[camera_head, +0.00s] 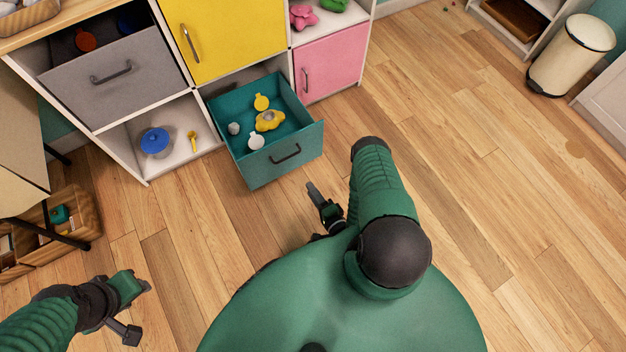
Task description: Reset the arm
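My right arm (383,190) is green with black joints and rises bent in front of my body. Its gripper (318,200) shows beside the forearm, above the floor and just below the teal drawer in the picture. One dark finger points up and left. The forearm and body hide part of this gripper, so its opening is unclear. My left arm (45,322) comes in from the lower left corner. Its gripper (136,310) is over bare floor, with its two fingers spread apart and nothing between them.
The teal drawer (285,155) stands pulled out from the shelf unit, holding several small yellow and white toys. A grey drawer (118,85) is also open. A wooden crate (85,215) stands at left. A cream bin (570,60) stands at upper right. The right floor is clear.

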